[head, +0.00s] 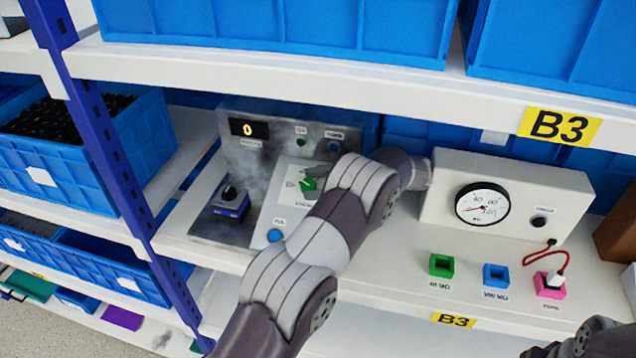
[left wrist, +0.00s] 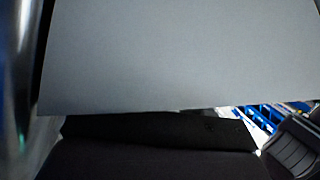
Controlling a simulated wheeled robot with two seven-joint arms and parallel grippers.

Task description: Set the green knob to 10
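The green knob (head: 308,184) sits on a white dial plate on a grey control panel (head: 240,165). An amber display (head: 249,129) at the panel's upper left reads 0. My left arm crosses the middle of the head view, in front of the panel's right side. It covers part of the dial plate. My left gripper is largely hidden behind that arm, and its fingers cannot be made out, nor whether they touch the knob. The left wrist view is filled by a plain grey surface (left wrist: 180,55) very close to the camera. My right gripper is not visible.
A blue-bodied black rotary switch (head: 231,202) and a blue button (head: 275,235) are on the same panel. Right of my arm stands a white box with a gauge (head: 482,203). Green (head: 441,265), blue (head: 495,276) and pink (head: 550,285) sockets line the shelf. An upper shelf (head: 300,72) overhangs.

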